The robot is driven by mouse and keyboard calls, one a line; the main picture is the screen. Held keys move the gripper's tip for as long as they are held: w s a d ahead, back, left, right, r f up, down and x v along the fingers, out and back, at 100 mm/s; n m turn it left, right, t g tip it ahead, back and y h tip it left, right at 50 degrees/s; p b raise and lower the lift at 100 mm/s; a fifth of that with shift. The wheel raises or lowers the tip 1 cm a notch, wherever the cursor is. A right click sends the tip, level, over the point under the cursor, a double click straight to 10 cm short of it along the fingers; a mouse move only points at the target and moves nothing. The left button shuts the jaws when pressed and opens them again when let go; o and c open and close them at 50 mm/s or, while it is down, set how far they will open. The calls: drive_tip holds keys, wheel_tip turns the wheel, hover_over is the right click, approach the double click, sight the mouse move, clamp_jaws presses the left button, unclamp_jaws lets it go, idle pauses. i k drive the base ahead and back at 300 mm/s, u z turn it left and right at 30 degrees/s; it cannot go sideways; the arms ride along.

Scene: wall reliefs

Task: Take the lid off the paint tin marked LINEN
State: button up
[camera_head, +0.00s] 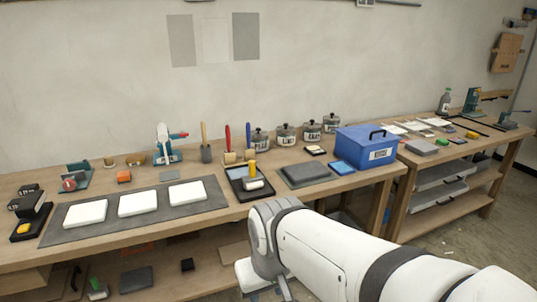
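Several dark-lidded paint tins with pale labels stand in a row at the back of the long bench. The label on the second tin from the left (285,135) seems to begin with LI, but it is too small to read surely. Beside it are the leftmost tin (260,140), the third tin (312,132) and the rightmost tin (331,124). All have their lids on. My white arm comes in from the bottom right, in front of the bench and well short of the tins.
A blue box (366,147) with a handle stands right of the tins. In front are a dark grey slab (306,173) and a black tray (250,184) with a yellow-handled roller. A red-handled brush (228,145) and a blue-handled brush (248,140) stand left of the tins.

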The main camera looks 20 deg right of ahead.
sight(285, 129)
drive_tip(key=z, duration=0.55)
drive_tip(key=i, duration=0.4)
drive_tip(key=z, duration=0.55)
drive_tip(key=i, duration=1.05)
drive_tip(key=u, duration=2.55)
drive_tip(key=k, duration=1.5)
drive_tip(key=z, duration=0.55)
